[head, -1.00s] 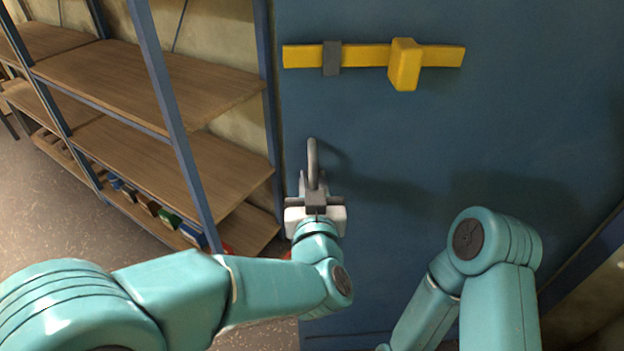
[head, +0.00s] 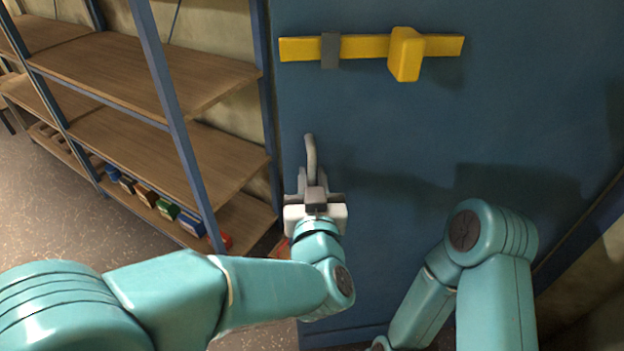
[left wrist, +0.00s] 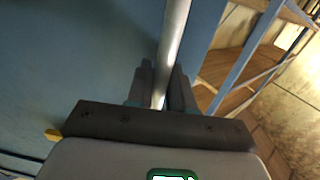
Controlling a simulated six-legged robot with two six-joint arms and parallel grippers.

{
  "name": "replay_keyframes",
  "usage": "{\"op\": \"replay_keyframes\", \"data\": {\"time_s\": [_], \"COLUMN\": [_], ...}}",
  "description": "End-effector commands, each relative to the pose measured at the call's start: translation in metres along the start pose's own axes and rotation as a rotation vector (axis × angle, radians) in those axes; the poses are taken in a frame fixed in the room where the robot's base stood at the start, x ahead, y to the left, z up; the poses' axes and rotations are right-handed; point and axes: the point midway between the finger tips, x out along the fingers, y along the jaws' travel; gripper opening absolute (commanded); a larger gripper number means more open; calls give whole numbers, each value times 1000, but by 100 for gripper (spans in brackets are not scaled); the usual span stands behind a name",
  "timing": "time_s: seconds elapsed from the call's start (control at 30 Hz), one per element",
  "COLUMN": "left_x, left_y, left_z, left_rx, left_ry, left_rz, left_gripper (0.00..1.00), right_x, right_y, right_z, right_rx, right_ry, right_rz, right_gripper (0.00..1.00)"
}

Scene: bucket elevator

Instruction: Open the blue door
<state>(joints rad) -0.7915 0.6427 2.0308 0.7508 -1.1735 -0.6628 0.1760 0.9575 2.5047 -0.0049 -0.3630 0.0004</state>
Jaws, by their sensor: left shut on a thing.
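The blue door (head: 400,130) fills the middle and right of the head view. A yellow bar with a block-shaped knob (head: 406,55) runs across its upper part, passing through a grey bracket (head: 330,50). A grey vertical handle (head: 310,155) stands near the door's left edge. My left gripper (head: 314,190) is shut on the handle's lower part. In the left wrist view the handle (left wrist: 172,50) runs between the two fingers (left wrist: 161,88). My right arm shows at the lower right of the head view, but its gripper is out of view.
A blue-framed shelf with wooden boards (head: 150,80) stands left of the door, close to its edge. Several small coloured boxes (head: 165,208) sit on its lowest board. Speckled floor (head: 40,210) lies open at the left.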

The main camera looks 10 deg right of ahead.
Motion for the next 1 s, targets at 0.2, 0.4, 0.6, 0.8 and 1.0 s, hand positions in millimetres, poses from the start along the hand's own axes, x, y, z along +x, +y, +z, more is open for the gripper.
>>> {"op": "replay_keyframes", "data": {"time_s": [0.2,0.4,0.6,0.8,1.0], "left_x": [-1,-3,-3,-3,-3], "left_y": [0,0,0,0,0], "left_z": [-1,-2,-26,-81,-136], "left_rx": [0,0,-5,-6,-5], "left_ry": [4,3,6,8,7], "left_rz": [1,1,-1,0,1], "left_gripper": [37,37,37,37,37], "right_x": [0,0,-3,-11,-21], "right_y": [0,0,-1,-4,-8], "right_z": [0,0,0,0,0], "right_rx": [0,0,0,0,0], "right_ry": [0,0,0,0,0], "right_rz": [0,0,0,0,0], "right_gripper": [43,43,43,43,43]}}
